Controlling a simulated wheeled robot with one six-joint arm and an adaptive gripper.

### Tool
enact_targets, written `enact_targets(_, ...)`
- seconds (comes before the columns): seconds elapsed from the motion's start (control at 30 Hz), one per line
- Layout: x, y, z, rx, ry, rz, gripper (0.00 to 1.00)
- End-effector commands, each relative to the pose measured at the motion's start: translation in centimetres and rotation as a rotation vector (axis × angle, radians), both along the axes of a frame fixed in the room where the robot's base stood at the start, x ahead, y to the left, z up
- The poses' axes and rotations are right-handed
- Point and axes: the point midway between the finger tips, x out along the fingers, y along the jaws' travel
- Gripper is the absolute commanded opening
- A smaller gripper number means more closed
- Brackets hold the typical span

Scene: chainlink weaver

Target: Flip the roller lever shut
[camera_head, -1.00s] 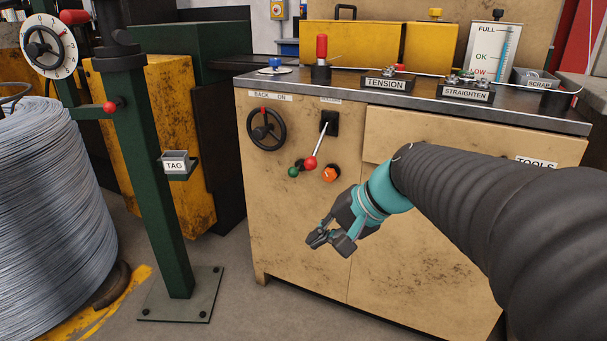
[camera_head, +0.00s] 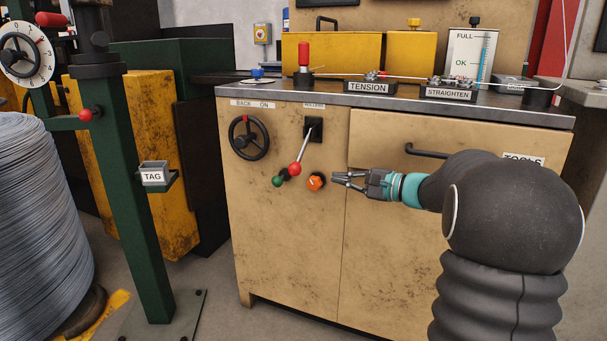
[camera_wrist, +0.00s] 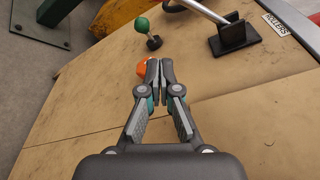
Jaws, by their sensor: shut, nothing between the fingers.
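The roller lever is a metal rod (camera_head: 304,147) with a red knob (camera_head: 294,169), on a black mount (camera_head: 314,124) on the cabinet front. It slants down and left from the mount. In the wrist view its rod (camera_wrist: 203,11) and mount (camera_wrist: 233,36) show at the top; its red knob is not in that view. My gripper (camera_head: 335,179) is shut and empty, right of the orange knob (camera_head: 316,182) and below and right of the lever, apart from it. In the wrist view the closed fingertips (camera_wrist: 160,66) are beside the orange knob (camera_wrist: 143,67).
A green knob (camera_head: 278,181) sits just below and left of the red knob. A black handwheel (camera_head: 249,138) is left of the lever. A drawer handle (camera_head: 425,151) is above my wrist. A green post (camera_head: 135,190) with a tag box (camera_head: 154,175) stands left; the lower cabinet front is clear.

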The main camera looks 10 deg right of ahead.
Motion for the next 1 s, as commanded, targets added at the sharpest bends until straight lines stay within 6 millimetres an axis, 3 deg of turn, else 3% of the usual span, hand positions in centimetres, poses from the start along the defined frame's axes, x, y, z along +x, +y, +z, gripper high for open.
enact_targets(0.27, 1.1, 1.1, -0.2, 0.0, 0.001, 0.004, 0.0)
enact_targets(0.77, 7.2, 7.1, -1.0, 0.0, 0.001, 0.003, 0.0)
enact_targets(1.0, 4.9, 8.1, 0.5, -0.001, 0.0, -0.001, 0.0)
